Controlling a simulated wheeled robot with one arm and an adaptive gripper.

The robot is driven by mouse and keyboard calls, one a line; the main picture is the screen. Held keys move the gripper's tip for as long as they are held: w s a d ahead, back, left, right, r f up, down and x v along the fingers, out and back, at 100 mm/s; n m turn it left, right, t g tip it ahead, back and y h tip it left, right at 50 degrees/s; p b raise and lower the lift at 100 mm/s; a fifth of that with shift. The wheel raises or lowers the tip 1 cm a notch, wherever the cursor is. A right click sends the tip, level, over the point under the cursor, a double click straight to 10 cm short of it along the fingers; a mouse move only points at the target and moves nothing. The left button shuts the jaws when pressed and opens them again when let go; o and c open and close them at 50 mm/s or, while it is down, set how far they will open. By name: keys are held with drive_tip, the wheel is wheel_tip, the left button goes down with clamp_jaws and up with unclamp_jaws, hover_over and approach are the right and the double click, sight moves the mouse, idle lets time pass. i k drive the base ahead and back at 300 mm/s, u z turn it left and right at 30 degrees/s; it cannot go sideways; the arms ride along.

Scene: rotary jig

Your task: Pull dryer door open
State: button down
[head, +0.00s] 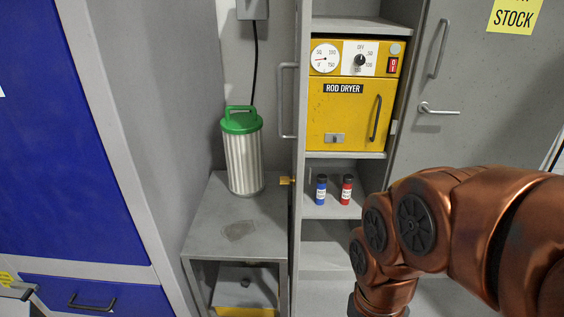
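The rod dryer is a yellow box on a cabinet shelf in the head view. Its door (335,122) is yellow, labelled "ROD DRYER", and looks closed. A dark vertical handle (375,118) is on the door's right side, and a small grey latch plate (334,138) is at the lower middle. My copper-coloured arm is at the lower right, in front of and below the dryer. My gripper is outside the picture.
Below the dryer, a blue bottle (321,189) and a red bottle (346,189) stand on a shelf. A ribbed canister (244,150) with a green lid stands on a grey table (205,222). A grey cabinet door (299,130) stands edge-on left of the dryer. A blue cabinet (75,130) is far left.

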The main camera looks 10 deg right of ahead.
sight(361, 108)
drive_tip(key=z, duration=1.7)
drive_tip(key=k, duration=0.8)
drive_tip(key=u, duration=1.3)
drive_tip(key=i, duration=0.5)
